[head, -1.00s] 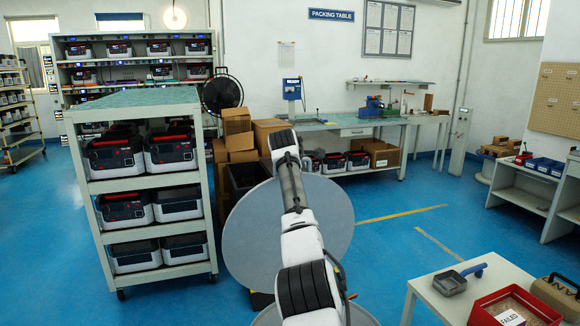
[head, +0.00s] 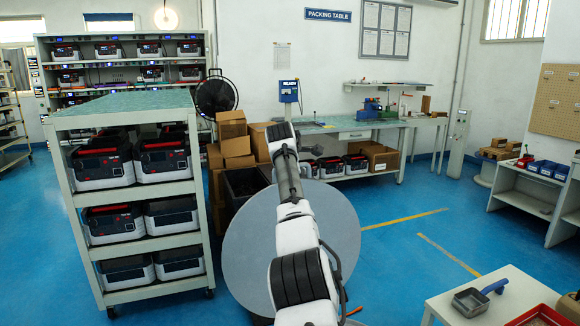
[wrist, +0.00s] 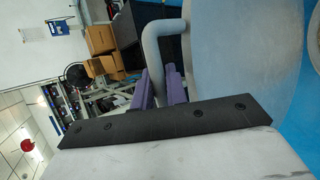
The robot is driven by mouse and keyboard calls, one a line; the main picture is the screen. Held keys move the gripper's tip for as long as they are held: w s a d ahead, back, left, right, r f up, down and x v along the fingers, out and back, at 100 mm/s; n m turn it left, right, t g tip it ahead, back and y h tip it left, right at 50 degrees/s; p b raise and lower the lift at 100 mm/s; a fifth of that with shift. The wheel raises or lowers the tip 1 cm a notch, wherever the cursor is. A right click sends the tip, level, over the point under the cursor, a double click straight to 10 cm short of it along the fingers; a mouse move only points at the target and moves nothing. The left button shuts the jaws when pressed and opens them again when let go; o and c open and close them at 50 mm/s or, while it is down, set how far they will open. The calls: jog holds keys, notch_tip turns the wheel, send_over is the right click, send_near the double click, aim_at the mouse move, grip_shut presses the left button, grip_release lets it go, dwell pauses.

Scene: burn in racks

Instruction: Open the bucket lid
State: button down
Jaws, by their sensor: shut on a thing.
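The bucket lid (head: 343,228) is a large grey disc, seen nearly face-on behind my arm in the head view. In the wrist view the lid (wrist: 235,55) fills the upper right, with a bent grey tube handle (wrist: 165,27) on it. My gripper (wrist: 162,84) has purple fingers closed on the lower end of this handle. The gripper itself cannot be made out in the head view, where my arm covers the middle of the lid. The bucket body is not clearly seen.
A wheeled rack (head: 128,107) with black, red and white units stands close on the left. Cardboard boxes (head: 232,135) and a fan (head: 216,96) are behind the lid. Blue floor is open right of the lid.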

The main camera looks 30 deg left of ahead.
jog(key=shift+a+f, duration=0.1)
jog(key=shift+a, duration=0.1)
dwell(0.3)
jog(key=c, duration=1.4)
grip_release()
jog(key=shift+d+b, duration=0.1)
jog(key=shift+b, duration=0.2)
jog(key=shift+s+b, duration=0.25)
jog(key=shift+b, duration=0.1)
jog(key=b+v, duration=0.4)
jog(key=v, duration=0.9)
jog(key=shift+r+b, duration=0.3)
jog(key=shift+r, duration=0.1)
